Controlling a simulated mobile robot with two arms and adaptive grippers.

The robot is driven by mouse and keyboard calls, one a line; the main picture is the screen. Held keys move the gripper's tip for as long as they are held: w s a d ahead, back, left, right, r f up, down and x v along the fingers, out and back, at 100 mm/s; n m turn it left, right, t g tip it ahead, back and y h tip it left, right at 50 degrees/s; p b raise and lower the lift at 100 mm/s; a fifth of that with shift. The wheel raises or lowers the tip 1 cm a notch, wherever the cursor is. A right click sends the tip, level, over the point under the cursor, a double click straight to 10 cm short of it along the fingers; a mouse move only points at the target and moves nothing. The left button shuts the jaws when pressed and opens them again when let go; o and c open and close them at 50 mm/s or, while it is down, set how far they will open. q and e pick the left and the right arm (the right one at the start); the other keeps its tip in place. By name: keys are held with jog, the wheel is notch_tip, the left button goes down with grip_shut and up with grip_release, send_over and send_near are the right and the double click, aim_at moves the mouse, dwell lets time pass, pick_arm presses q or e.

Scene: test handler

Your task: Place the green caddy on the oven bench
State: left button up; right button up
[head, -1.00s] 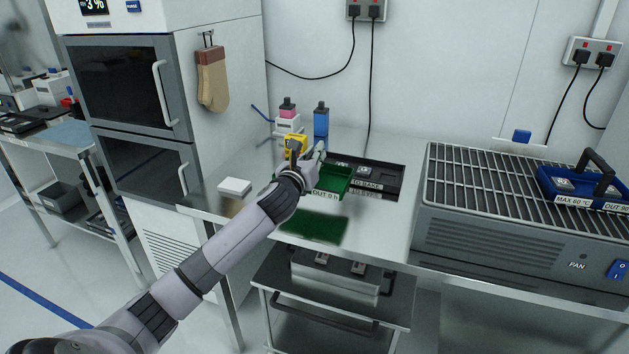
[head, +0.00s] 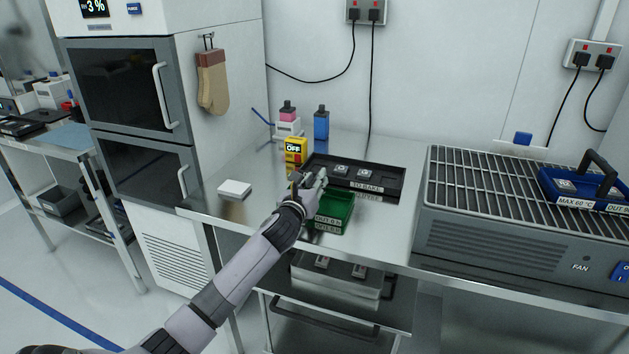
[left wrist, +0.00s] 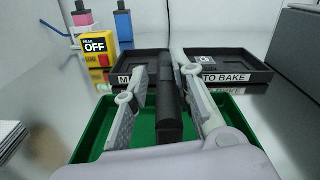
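The green caddy (head: 343,214) stands upright on the steel bench (head: 392,222), near its front edge and in front of the black tray. Its label reads OUT 0 h, and its reflection meets its base. In the left wrist view, its green rim (left wrist: 92,133) and black handle (left wrist: 169,105) show. My left gripper (head: 312,178) is over the caddy. In the left wrist view its fingers (left wrist: 163,90) are spread on either side of the handle, with a gap at the left finger. The caddy's inside is partly hidden by my gripper. My right gripper is not in view.
Behind the caddy lies a black tray (head: 393,183) labelled TO BAKE, holding small grey parts. A yellow OFF box (head: 296,148), bottles (head: 321,124) and a white block (head: 235,188) stand left. A grated fan unit (head: 480,235) with a blue caddy (head: 560,190) is right.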

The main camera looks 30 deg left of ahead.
pick_arm(q)
jog(key=shift+o, duration=0.9)
jog(key=shift+r, duration=0.1)
jog(key=shift+s, duration=0.2)
jog(key=v, duration=1.1)
jog(key=shift+s, duration=0.3)
